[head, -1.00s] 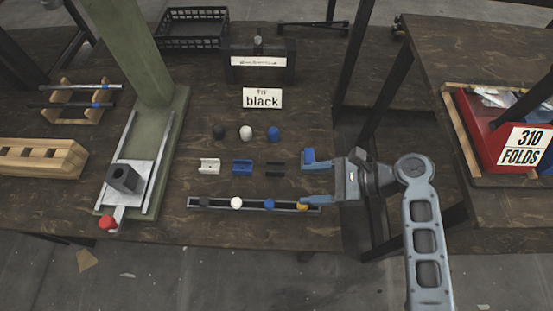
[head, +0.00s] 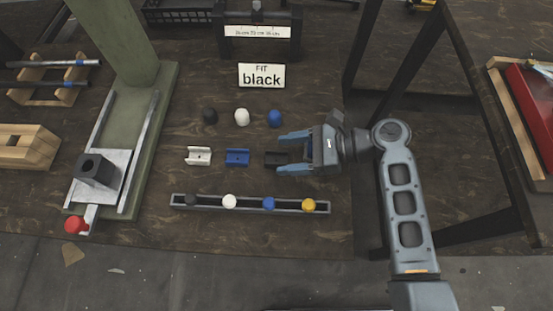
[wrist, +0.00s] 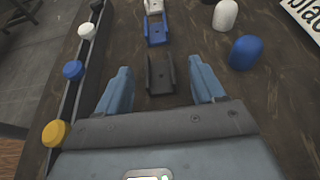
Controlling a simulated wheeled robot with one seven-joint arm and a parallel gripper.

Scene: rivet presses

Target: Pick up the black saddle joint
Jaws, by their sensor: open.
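The black saddle joint (head: 274,159) lies on the dark wooden table, at the right end of a row with a blue saddle joint (head: 237,157) and a white saddle joint (head: 198,156). It is a small U-shaped channel. My gripper (head: 281,153) is open and low at its right side, fingers pointing left. In the wrist view the black saddle joint (wrist: 160,76) lies ahead, between the lines of the two fingers (wrist: 160,86), and part of it is between the tips. I cannot tell whether the fingers touch it.
Behind the row stand a black (head: 210,116), a white (head: 241,117) and a blue rounded piece (head: 274,118). In front lies a rail (head: 250,205) with several coloured knobs. A green press (head: 150,110) stands left.

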